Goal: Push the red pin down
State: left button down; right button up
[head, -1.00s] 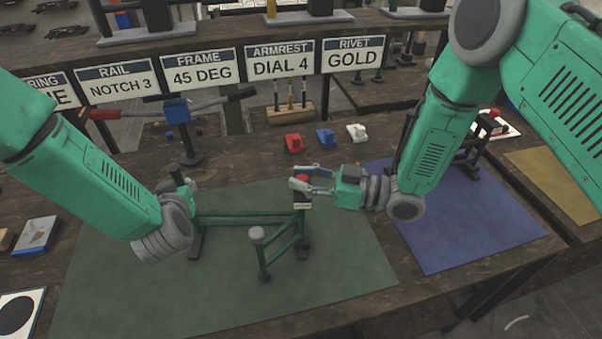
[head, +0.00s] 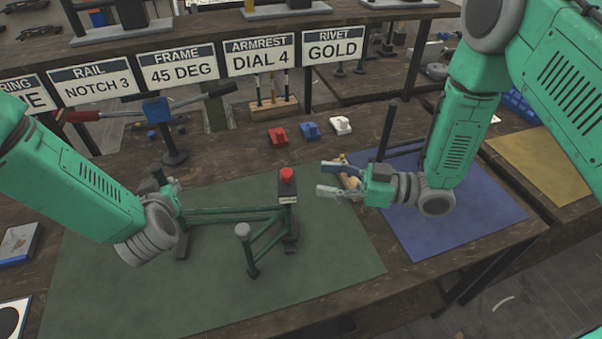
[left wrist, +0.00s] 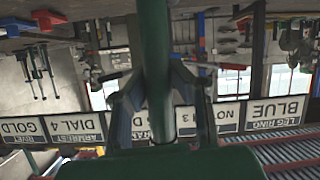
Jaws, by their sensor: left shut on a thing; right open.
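The red pin (head: 287,174) stands on top of a dark block (head: 288,190) at the right end of the green tubular frame (head: 228,214). How deep the pin sits cannot be told. My right gripper (head: 322,179) is open and empty just right of the pin, apart from it, with its fingers pointing left. My left gripper (head: 174,188) is shut on the left end of the green frame, partly hidden by my arm. The left wrist view shows its fingers (left wrist: 152,105) on either side of a green tube (left wrist: 153,45).
The frame stands on a green mat (head: 330,260), and a blue mat (head: 455,225) lies to the right. Behind are red (head: 278,136), blue (head: 310,131) and white (head: 341,125) small blocks and a row of signs (head: 178,65). A tan object (head: 348,180) is partly behind my right gripper.

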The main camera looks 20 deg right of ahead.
jog(key=shift+v, duration=1.75)
pick_arm(q)
jog(key=c, duration=1.4)
grip_release()
jog(key=shift+r, duration=0.1)
jog(key=shift+s, duration=0.1)
